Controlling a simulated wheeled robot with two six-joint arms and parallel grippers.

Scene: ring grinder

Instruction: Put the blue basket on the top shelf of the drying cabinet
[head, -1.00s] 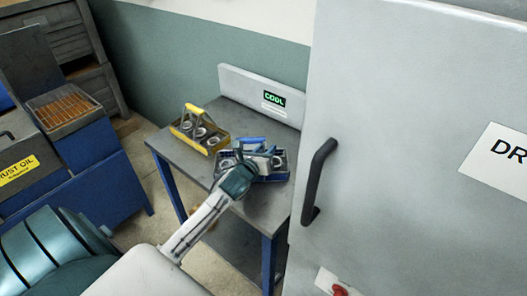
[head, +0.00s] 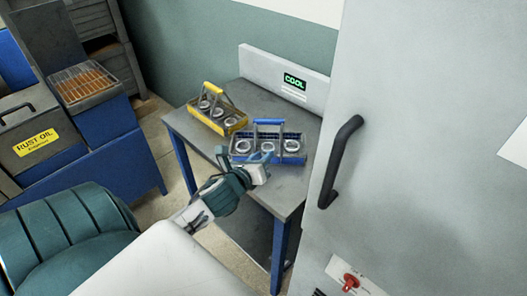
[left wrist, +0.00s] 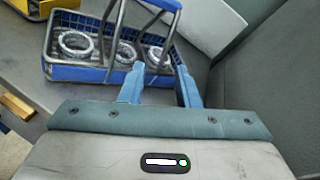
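The blue basket (head: 294,157) stands upright on the metal table, holding three metal rings; its blue-gripped handle (head: 269,121) is upright. In the left wrist view the basket (left wrist: 92,73) fills the upper middle, its handle leaning across the picture. My left gripper (head: 262,155) is at the basket's near side, in front of the rings. Its two blue fingers (left wrist: 158,88) are apart, with nothing clearly held; whether they touch the basket I cannot tell. The drying cabinet (head: 420,150) is at right, its door shut, hiding the shelves. My right gripper is not in view.
A yellow-handled basket (head: 231,122) with rings stands left of the blue one on the table (head: 277,193). The cabinet's black handle (head: 341,160) is close to the table's right side. A rust oil station (head: 36,143) stands at left.

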